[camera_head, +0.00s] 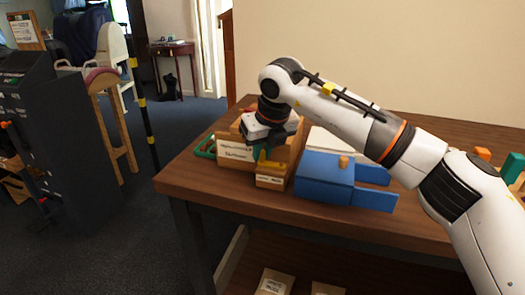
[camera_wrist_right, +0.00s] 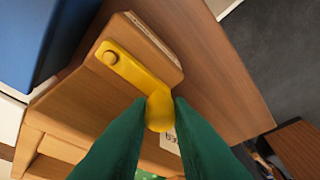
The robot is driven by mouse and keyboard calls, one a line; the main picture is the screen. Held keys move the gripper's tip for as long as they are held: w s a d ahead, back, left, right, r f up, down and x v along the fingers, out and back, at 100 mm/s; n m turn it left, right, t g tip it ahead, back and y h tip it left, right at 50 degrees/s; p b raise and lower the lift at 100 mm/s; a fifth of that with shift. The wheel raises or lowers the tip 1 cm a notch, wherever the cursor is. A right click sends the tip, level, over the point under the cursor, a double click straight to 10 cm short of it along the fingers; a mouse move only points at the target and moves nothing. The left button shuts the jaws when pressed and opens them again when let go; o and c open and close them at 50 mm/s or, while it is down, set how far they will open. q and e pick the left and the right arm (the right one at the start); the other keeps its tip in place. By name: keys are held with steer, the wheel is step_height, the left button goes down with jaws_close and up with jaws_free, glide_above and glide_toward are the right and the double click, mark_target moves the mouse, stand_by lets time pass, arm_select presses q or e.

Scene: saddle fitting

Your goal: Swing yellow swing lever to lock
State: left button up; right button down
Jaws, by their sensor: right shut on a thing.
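The yellow swing lever (camera_wrist_right: 135,72) lies on the top face of a wooden block (camera_wrist_right: 88,108). One end is at a round pivot (camera_wrist_right: 111,58), and the other bends down over the block's edge. My right gripper (camera_wrist_right: 160,114) has its green fingers shut on this bent end. In the head view, the lever (camera_head: 268,162) shows as a small yellow patch on the block (camera_head: 270,181) near the table's front edge, and my right gripper (camera_head: 260,153) is just above it, partly hidden by its own wrist. My left gripper is not in view.
A blue box (camera_head: 322,182) with a wooden knob stands close to the right of the block. A labelled wooden box (camera_head: 235,152) is to the left, with a green tray (camera_head: 205,146) beyond. The wooden table (camera_head: 225,185) has free room along its front edge.

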stand_by(0.4)
steer(key=c, duration=1.3)
jaws_free()
